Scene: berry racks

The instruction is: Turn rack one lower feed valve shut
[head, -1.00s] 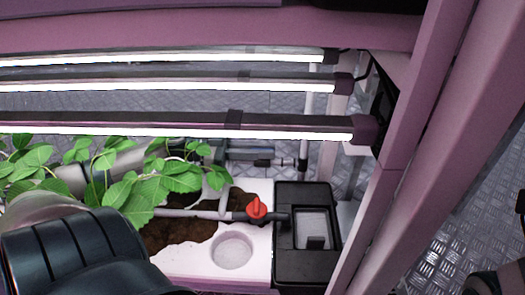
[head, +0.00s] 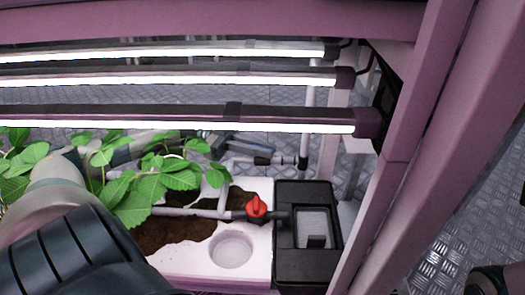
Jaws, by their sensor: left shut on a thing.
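The feed valve (head: 257,207) has a red handle and sits on the pipe between the white planter and the black box. Its handle stands up, with its ridge seeming to run across the pipe. My left gripper (head: 245,147) is beyond the leaves, below the front lamp bar, behind and above the valve and apart from it. The leaves and lamp bar partly hide it. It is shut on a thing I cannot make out.
The white planter (head: 180,262) holds soil and leafy plants (head: 150,188). The black box (head: 333,262) stands right of it. Lit lamp bars (head: 235,118) cross above. Purple rack posts (head: 425,160) stand at right. A thin pipe with a black fitting (head: 280,160) runs behind.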

